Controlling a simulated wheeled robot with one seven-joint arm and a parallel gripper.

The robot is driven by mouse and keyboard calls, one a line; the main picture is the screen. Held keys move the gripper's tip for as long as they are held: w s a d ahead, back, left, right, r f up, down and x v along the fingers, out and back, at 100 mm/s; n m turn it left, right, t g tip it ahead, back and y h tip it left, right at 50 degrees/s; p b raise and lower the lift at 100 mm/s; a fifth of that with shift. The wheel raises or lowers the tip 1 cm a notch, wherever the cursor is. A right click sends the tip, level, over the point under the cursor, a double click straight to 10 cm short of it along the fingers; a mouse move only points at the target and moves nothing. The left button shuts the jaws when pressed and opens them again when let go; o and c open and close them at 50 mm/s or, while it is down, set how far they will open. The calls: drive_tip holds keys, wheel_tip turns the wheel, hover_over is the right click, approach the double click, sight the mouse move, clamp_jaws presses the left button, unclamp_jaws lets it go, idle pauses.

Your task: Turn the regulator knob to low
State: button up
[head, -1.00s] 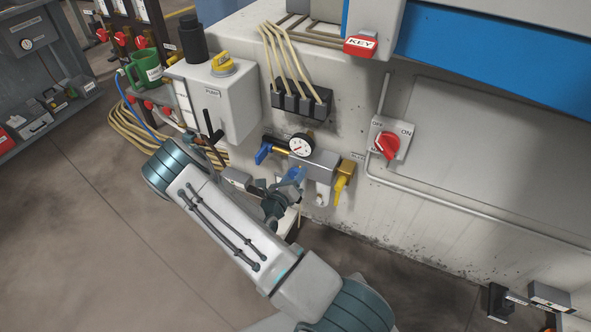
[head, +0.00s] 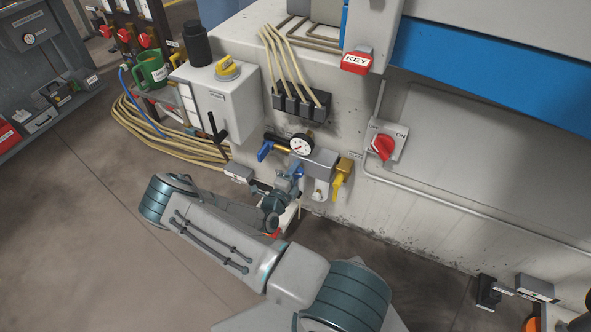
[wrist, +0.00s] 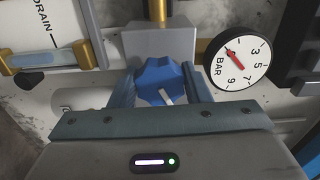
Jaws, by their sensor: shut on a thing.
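The blue regulator knob (wrist: 158,76) sits under a grey regulator block (wrist: 160,42) in the wrist view. Its white pointer mark faces down and slightly right in that view. My gripper (wrist: 160,88) is shut on the knob, one finger on each side. In the head view my gripper (head: 290,182) is at the underside of the regulator block (head: 320,162), and the knob is largely hidden by it. The round pressure gauge (wrist: 238,57), marked BAR, is beside the knob; its red needle points up and left in the wrist view. The gauge also shows in the head view (head: 301,144).
A blue lever handle (head: 265,150) and a yellow valve handle (head: 341,180) flank the regulator closely. A red ON/OFF switch (head: 384,147) is farther right. Hoses (head: 165,140) lie left.

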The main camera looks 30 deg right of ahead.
drive_tip(key=n, duration=0.4)
drive_tip(key=shift+a+n+p, duration=0.15)
drive_tip(key=shift+n+p, duration=0.15)
drive_tip(key=shift+p, duration=0.1)
drive_tip(key=n, duration=0.5)
drive_tip(key=shift+f, duration=0.1)
drive_tip(key=shift+n, duration=0.3)
drive_tip(key=o, duration=1)
drive_tip(key=p+v, duration=0.1)
drive_tip(key=v, duration=1.2)
drive_tip(key=shift+s+a, duration=0.2)
